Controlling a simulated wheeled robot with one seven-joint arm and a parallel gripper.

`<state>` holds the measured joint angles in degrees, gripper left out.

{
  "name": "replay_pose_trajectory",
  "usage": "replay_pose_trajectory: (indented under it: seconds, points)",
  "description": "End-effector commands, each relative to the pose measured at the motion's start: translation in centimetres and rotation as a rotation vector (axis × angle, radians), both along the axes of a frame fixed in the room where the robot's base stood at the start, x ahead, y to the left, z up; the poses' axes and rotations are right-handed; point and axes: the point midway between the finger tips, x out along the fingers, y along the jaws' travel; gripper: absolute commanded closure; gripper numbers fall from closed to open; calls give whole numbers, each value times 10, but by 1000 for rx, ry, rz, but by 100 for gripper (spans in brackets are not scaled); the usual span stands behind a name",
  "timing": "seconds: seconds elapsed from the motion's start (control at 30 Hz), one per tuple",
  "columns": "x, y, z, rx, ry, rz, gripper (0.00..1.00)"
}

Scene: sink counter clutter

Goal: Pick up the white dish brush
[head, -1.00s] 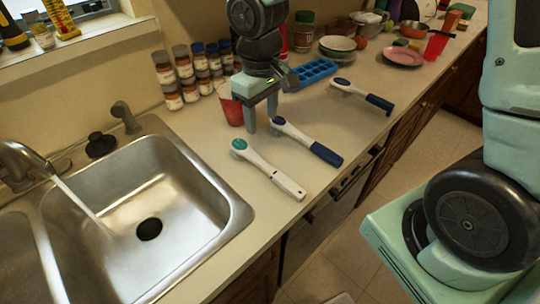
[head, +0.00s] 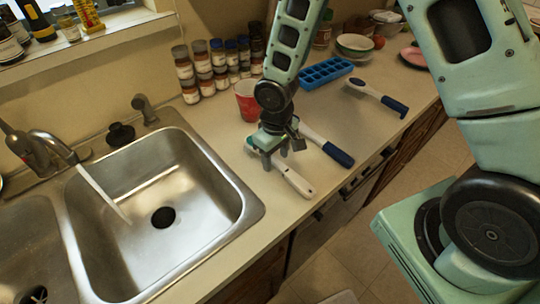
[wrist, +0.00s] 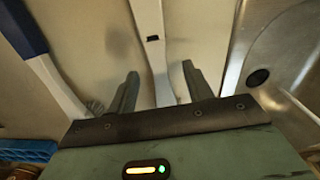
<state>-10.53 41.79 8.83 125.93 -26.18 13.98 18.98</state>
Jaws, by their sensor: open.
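The white dish brush (head: 296,181) lies on the counter between the sink and a blue-handled brush. In the head view its handle end shows, and my gripper mostly hides its head. My gripper (head: 275,160) is over the brush with its fingers pointing down, open and empty. In the wrist view the white handle (wrist: 150,38) runs between the two spread fingers of my gripper (wrist: 160,72). I cannot tell the exact height of the fingertips above the counter.
A blue-and-white brush (head: 337,154) lies close on the right; its blue handle (wrist: 22,28) also shows in the wrist view. Another blue-handled brush (head: 388,102) lies farther right. A red cup (head: 247,107), spice jars (head: 204,84) and a blue ice tray (head: 325,72) stand behind. The sink (head: 240,232) is left.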

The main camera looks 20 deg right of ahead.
Motion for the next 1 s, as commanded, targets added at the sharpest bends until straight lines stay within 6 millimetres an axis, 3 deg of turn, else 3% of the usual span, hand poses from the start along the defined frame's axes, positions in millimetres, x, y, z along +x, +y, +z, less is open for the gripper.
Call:
replay_pose_trajectory:
  seconds: [0.2, 0.43, 0.6, 1.0]
  points:
    - [-1, 0, -18, -1, 2, 1, 49]
    - [0, 0, -19, 0, 0, 0, 49]
    - [0, 0, -19, 0, 0, 0, 97]
    - [0, 0, -15, 0, -1, 0, 98]
